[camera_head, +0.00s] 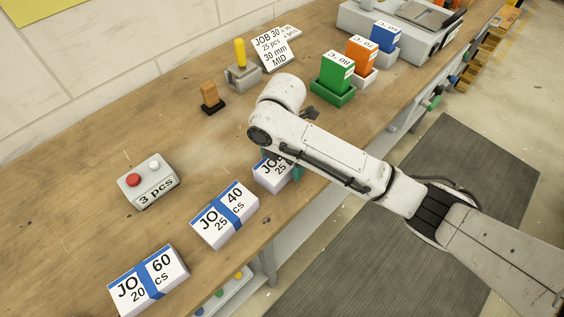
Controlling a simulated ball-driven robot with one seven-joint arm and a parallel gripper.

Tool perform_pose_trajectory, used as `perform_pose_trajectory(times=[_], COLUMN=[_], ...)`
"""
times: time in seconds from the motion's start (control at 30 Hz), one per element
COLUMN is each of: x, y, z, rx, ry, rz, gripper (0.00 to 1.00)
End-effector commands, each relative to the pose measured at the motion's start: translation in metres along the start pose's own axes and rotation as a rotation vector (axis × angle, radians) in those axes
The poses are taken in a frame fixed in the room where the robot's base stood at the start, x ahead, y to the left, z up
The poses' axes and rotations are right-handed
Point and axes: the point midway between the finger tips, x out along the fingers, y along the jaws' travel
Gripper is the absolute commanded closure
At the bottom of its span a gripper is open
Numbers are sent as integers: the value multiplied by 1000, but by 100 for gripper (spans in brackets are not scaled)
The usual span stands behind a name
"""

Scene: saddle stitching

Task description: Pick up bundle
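Three white paper bundles with blue bands lie in a row along the front of the wooden bench. The nearest bundle (149,281) reads "JO 60, 20 cs". The middle bundle (224,214) reads "JO 40, 25 cs". The third bundle (270,173) is partly covered by my arm, so its label is cut off. My gripper (297,172) is mostly hidden under my arm at this third bundle; only a teal piece, seemingly a finger, shows against its right side. I cannot tell whether it grips the bundle.
A job card (272,48) reads "JOB 30, 25 pcs, 30 mm, MID". Green (337,72), orange (361,53) and blue (385,37) blocks stand in holders near a grey machine (405,25). A button box (147,180) and a wooden-handled tool (210,95) stand on the bench.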

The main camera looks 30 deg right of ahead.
Motion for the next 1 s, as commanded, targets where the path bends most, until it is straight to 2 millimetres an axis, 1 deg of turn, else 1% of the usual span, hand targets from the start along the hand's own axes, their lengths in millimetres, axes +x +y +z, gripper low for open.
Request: perform_pose_trajectory(times=[0.03, 0.07, 0.63, 0.67, 1.0], x=[0, 0, -1, -1, -4], y=[0, 0, 0, 0, 1], z=[0, 0, 0, 0, 0], rx=[0, 0, 0, 1, 1], ry=[0, 0, 0, -1, -1], rz=[0, 0, 1, 2, 3], gripper=[10, 12, 67, 68, 68])
